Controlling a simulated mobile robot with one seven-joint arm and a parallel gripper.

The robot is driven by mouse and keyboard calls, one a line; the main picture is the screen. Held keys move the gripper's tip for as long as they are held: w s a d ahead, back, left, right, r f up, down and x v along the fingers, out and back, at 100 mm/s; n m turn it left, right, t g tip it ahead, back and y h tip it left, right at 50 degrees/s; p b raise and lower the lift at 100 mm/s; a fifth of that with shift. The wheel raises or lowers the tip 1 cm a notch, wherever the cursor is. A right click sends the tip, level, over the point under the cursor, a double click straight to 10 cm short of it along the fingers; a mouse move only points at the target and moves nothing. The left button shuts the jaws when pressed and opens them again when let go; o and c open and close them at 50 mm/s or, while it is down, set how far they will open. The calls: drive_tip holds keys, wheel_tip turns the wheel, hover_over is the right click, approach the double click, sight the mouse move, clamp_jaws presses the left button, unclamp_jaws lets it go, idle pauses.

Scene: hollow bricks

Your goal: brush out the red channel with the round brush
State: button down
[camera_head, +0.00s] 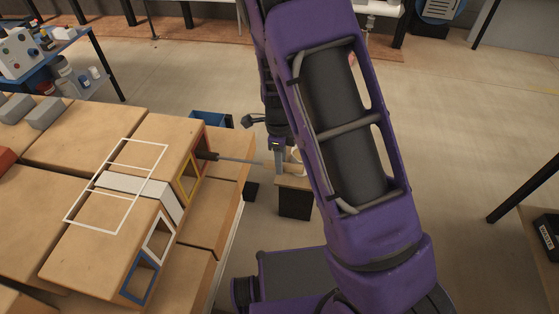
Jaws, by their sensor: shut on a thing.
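The red channel (203,138) is a red-framed opening on the right face of the brick block, seen at a steep slant. The round brush (238,160) lies roughly level, with a thin grey shaft and a dark head at its left end. The head is at the block's face by the red frame; I cannot tell how far any of it is inside. My gripper (279,160) is to the right of the block, shut on the brush at the shaft's right end. The grip itself is small and partly hidden by my arm.
Below the red frame, the same side has yellow (187,180), white (158,237) and blue (138,279) framed openings. A small dark stand (295,202) is below my gripper. A blue bin (210,119) is behind the block.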

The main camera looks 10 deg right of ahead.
drive_tip(key=s+d+b, duration=0.1)
drive_tip(key=s+d, duration=0.3)
drive_tip(key=d, duration=0.9)
drive_tip(key=shift+s, duration=0.15)
idle(0.5)
idle(0.4)
drive_tip(key=w+a+r+n, duration=0.1)
drive_tip(key=a+r+n, duration=0.1)
drive_tip(key=n, duration=0.9)
drive_tip(key=w+a+r+n+t, duration=0.1)
drive_tip(key=a+n, duration=0.3)
drive_tip(key=n, duration=0.7)
drive_tip(key=shift+w+r, duration=0.35)
drive_tip(key=shift+r, duration=0.45)
